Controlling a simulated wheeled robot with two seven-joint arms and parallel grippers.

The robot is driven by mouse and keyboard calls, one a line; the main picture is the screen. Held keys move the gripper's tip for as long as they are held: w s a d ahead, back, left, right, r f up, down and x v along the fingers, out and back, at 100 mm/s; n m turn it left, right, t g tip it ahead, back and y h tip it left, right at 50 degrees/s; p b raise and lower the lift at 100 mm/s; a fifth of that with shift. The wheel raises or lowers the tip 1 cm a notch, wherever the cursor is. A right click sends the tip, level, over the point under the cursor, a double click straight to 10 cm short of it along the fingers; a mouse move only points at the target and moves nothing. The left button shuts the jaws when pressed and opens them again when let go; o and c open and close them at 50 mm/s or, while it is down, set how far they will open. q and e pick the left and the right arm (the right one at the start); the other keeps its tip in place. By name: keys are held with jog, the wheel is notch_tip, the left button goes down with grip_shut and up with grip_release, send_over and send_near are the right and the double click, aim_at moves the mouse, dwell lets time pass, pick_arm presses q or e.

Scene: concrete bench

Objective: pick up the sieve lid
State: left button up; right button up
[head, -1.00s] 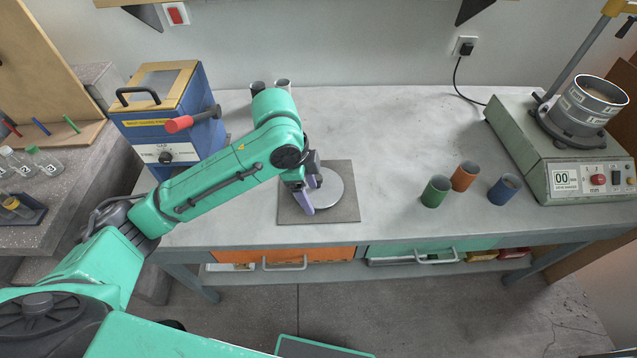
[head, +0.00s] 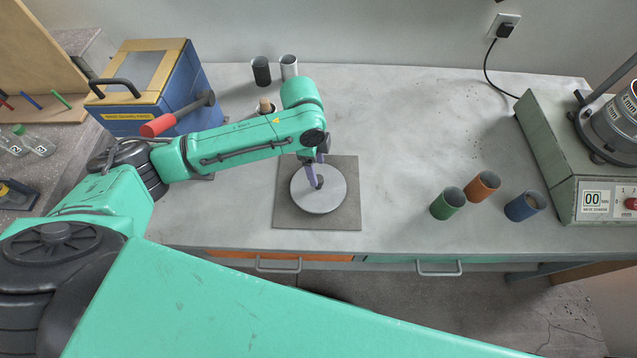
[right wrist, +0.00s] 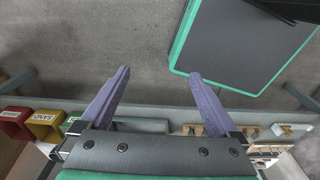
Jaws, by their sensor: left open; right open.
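The sieve lid (head: 335,195) is a flat, light grey disc with a small dark knob (head: 319,182) near its middle. It lies on a square grey mat (head: 288,215) on the bench. My left gripper (head: 316,178) is over the lid with its purple fingers pointing down at the knob. The fingers are open; whether they touch the knob I cannot tell. My right gripper (right wrist: 158,100) shows in the right wrist view, open and empty, with its fingers wide apart above the floor and away from the lid.
Green (head: 447,203), orange (head: 482,186) and blue (head: 525,205) cups stand right of the mat. A blue box (head: 150,90) with a red-tipped lever is at left. The sieve shaker (head: 555,150) stands at far right. The bench between mat and cups is clear.

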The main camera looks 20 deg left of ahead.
aim_at(330, 192)
pick_arm(q)
jog(key=f, duration=0.3)
jog(key=f+p, duration=0.1)
jog(key=shift+s+d+f, duration=0.2)
jog(key=shift+s+d, duration=0.1)
jog(key=shift+f, duration=0.2)
jog(key=shift+c, duration=0.6)
jog(key=c, duration=1)
pick_arm(e)
jog(key=shift+w+d+r, duration=0.1)
jog(key=shift+w+r, duration=0.55)
jog(key=shift+r, duration=0.1)
